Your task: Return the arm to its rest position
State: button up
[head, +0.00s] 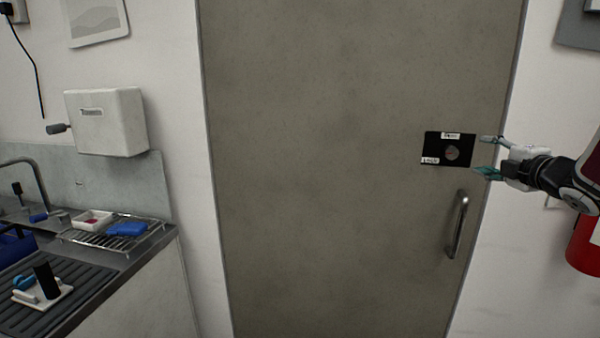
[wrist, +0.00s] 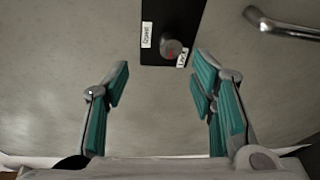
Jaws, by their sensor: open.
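My gripper (head: 483,154) is at the right of the head view, in front of the right part of the grey door (head: 330,160). Its teal-padded fingers are spread, and nothing is between them. In the wrist view my gripper (wrist: 163,72) is also open and empty. A black lock plate (head: 434,145) with a round grey knob (head: 451,152) and two small white labels is on the door, just left of the fingertips. The plate (wrist: 175,14) and the knob (wrist: 173,47) show beyond the fingers in the wrist view. The knob appears clear of both fingers.
A metal door handle (head: 458,224) is below the plate. A red fire extinguisher (head: 584,245) is on the right, below my arm. At left, a sink counter (head: 150,259) holds a wire rack (head: 89,240) and a blue item (head: 126,229). A white wall box (head: 106,121) hangs above.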

jog(key=s+a+r+m+g+h, duration=0.2)
jog(key=s+a+m+g+h, duration=0.25)
jog(key=s+a+m, duration=0.65)
jog(key=s+a+f+m+g+y, duration=0.1)
jog(key=s+a+f, duration=0.3)
jog(key=s, duration=0.4)
jog(key=s+a+f+m+g+y, duration=0.2)
jog(key=s+a+f+m+g, duration=0.1)
jog(key=s+a, duration=0.4)
jog(key=s+a+f+m+g+y, duration=0.1)
jog(key=s+a+f+m+g, duration=0.2)
jog(key=s+a, duration=0.3)
jog(key=s+f+m, duration=0.1)
jog(key=s, duration=0.3)
jog(key=shift+s+a+f+g, duration=0.15)
jog(key=shift+s+f+g, duration=0.05)
jog(key=shift+f+g, duration=0.15)
jog(key=shift+y, duration=0.25)
